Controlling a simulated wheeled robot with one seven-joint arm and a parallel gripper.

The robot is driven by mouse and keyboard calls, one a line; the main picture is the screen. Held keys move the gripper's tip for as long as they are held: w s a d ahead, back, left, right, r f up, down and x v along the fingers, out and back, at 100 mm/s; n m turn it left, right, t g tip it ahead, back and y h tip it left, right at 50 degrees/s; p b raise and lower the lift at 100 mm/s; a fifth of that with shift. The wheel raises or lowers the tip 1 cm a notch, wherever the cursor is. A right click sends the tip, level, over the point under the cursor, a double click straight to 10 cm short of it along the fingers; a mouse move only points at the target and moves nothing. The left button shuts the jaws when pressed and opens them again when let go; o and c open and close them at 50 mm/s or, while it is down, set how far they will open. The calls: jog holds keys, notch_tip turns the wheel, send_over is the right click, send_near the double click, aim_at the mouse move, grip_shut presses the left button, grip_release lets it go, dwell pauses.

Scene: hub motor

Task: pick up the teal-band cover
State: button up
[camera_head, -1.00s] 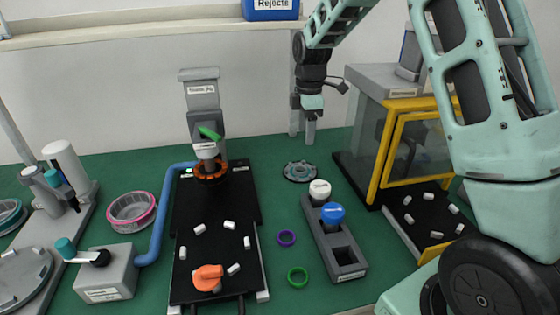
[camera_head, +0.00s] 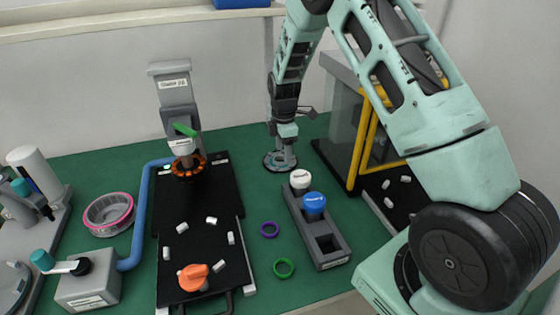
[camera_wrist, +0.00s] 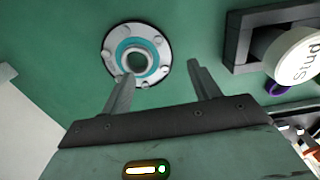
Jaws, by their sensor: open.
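The teal-band cover (camera_wrist: 137,55) is a round silver disc with a teal ring and a dark centre hole. It lies flat on the green mat. In the head view the cover (camera_head: 272,162) is at the back, partly hidden by my gripper (camera_head: 281,158), which reaches down over it. In the wrist view my gripper (camera_wrist: 160,82) is open with nothing between its fingers. The left fingertip overlaps the cover's lower edge in the picture, and the right finger is to the right of the cover. I cannot tell whether a fingertip touches it.
A grey holder (camera_head: 329,256) with a white-topped stud (camera_head: 300,179) and a blue-topped stud (camera_head: 314,205) stands close by on the right. Purple (camera_head: 269,229) and green (camera_head: 284,267) rings lie in front. A yellow-framed enclosure (camera_head: 357,145) stands right. The black press base (camera_head: 216,185) is left.

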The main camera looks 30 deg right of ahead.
aim_at(284, 168)
jog(key=shift+d+f+p, duration=0.1)
jog(key=shift+f+p, duration=0.6)
jog(key=shift+f, duration=1.85)
jog(key=c, duration=1)
